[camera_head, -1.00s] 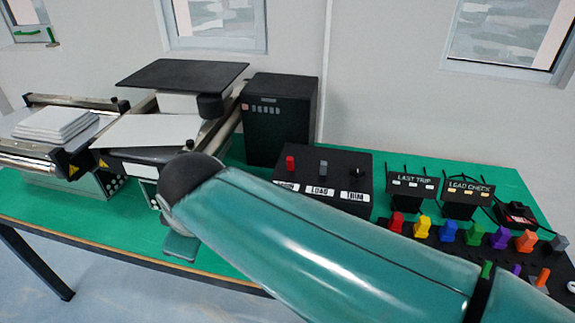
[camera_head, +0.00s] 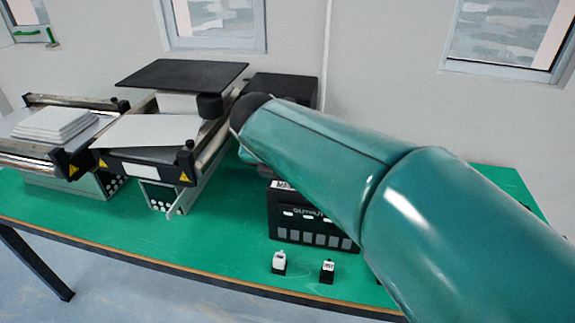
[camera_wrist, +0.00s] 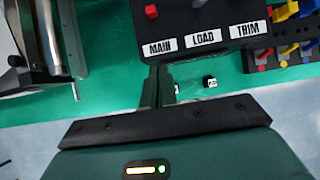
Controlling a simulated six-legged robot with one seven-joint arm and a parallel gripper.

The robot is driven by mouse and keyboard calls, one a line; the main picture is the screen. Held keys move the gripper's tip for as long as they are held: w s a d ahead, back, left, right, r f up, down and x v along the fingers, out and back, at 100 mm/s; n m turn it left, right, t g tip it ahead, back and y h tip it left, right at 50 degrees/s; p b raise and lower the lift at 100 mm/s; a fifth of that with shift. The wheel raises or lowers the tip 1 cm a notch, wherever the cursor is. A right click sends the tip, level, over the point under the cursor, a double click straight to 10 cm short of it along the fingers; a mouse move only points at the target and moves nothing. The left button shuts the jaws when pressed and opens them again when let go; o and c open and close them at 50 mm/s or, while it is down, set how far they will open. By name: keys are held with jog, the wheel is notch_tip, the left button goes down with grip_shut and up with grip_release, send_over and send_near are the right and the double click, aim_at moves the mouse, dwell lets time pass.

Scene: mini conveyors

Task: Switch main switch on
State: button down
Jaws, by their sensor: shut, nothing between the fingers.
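The main switch is a small red knob (camera_wrist: 151,11) above the MAIN label (camera_wrist: 159,49) on a black control box (camera_wrist: 178,20), at the top of the wrist view. My gripper (camera_wrist: 160,72) is shut and empty, its fingertips just below the MAIN label in that picture; I cannot tell whether they touch the box. In the head view my arm hides the knobs and my gripper. The box's front face (camera_head: 310,222), with an OUTPUT panel, shows below the arm there.
LOAD and TRIM labels sit right of MAIN, with a grey knob (camera_wrist: 198,3) above LOAD. Coloured switches (camera_wrist: 290,35) stand further right. Two small blocks (camera_head: 279,262) (camera_head: 327,270) stand in front of the box. Conveyors (camera_head: 150,160) are at left. The green table front is mostly clear.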

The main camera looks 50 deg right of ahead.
aim_at(285, 190)
jog(key=x, duration=1)
jog(key=shift+f, duration=0.15)
jog(key=shift+w+d+r, duration=0.25)
jog(key=shift+d+r, duration=0.05)
jog(key=shift+d, duration=0.3)
jog(key=shift+w+d+r, duration=0.3)
jog(key=shift+d, duration=0.3)
jog(key=shift+w+d+r, duration=0.2)
jog(key=shift+w+d, duration=0.05)
jog(key=shift+d, duration=0.3)
jog(key=shift+r, duration=0.1)
